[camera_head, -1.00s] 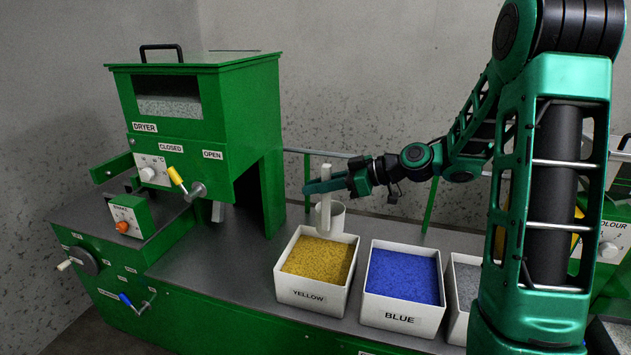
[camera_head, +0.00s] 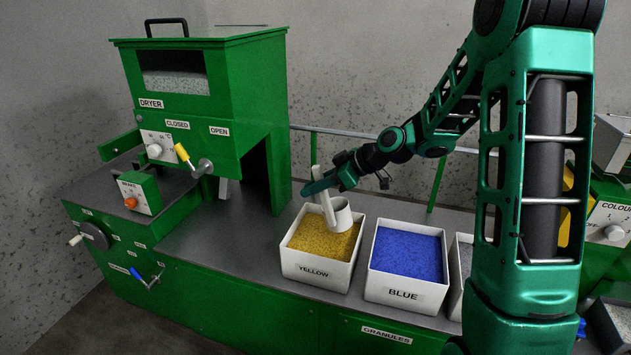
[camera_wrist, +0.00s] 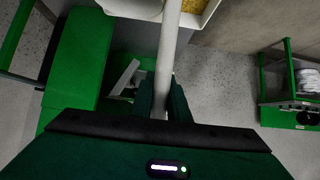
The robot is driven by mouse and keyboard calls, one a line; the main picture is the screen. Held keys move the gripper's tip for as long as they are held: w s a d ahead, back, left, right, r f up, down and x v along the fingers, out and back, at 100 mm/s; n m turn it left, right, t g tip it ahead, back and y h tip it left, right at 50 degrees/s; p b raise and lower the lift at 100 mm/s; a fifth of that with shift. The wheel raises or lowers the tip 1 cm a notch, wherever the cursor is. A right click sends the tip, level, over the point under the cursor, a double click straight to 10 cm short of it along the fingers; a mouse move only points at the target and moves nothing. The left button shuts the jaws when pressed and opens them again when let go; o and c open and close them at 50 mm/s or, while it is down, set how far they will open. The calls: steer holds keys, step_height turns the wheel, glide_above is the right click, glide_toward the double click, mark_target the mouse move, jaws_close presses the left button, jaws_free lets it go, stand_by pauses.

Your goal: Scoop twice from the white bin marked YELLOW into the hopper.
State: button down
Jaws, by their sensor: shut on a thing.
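The white bin marked YELLOW (camera_head: 316,272) stands on the grey bench and holds yellow granules (camera_head: 318,242). My gripper (camera_head: 318,187) is shut on the white handle of the scoop (camera_head: 341,214), above the back of this bin. The scoop's cup is low at the bin's back right, at or just above the granules; I cannot tell whether it touches them or what is in it. In the wrist view the scoop's handle (camera_wrist: 168,55) runs up from between my fingers, with a bin corner and yellow granules at the top. No part labelled as the hopper can be made out.
The white bin marked BLUE (camera_head: 404,294) stands close on the right, with a grey-filled bin (camera_head: 456,270) beyond it. The green dryer (camera_head: 215,105) rises at the left with a yellow-handled lever (camera_head: 183,153). Bare bench (camera_head: 215,240) lies between dryer and YELLOW bin.

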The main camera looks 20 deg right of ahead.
steer(key=shift+g+h, duration=0.6)
steer(key=shift+h, duration=0.2)
steer(key=shift+w+a+f, duration=0.3)
steer(key=shift+a+f, duration=0.15)
steer(key=shift+f, duration=1.6)
steer(key=shift+w+a+f, duration=0.25)
steer(key=shift+a+f, duration=0.15)
steer(key=shift+f, duration=1.6)
steer(key=shift+w+a+f, duration=0.3)
steer(key=shift+a+f, duration=0.15)
steer(key=shift+f, duration=1.6)
steer(key=shift+w+a+f, duration=0.15)
steer(key=shift+f, duration=0.05)
steer(key=shift+w+a, duration=0.85)
steer(key=shift+a, duration=0.3)
